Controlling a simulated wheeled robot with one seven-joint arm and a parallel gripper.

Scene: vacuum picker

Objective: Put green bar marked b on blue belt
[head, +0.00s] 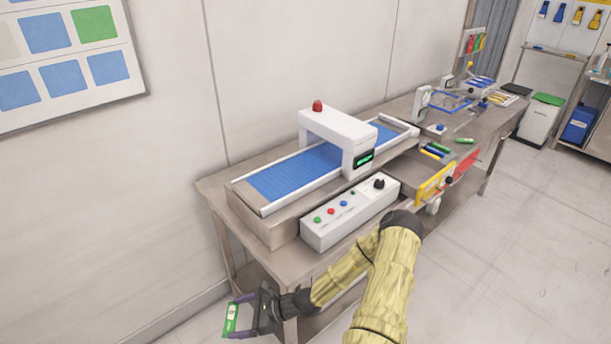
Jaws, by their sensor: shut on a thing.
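The blue belt (296,174) runs through a white arch on a steel table. My gripper (243,315) is low at the front left, beyond the table's left front corner and below its top. It is shut on a green bar (230,319) with a pale label; the label is too small to read. The bar is clear of the belt, which looks empty where it shows. Part of the belt is hidden under the arch.
The white arch (337,136) carries a red lamp. A control box (350,211) with buttons stands before the belt. Several green and blue bars (437,150) lie farther right, near yellow and red panels. The steel table (213,186) has a bare left edge. Floor is clear at right.

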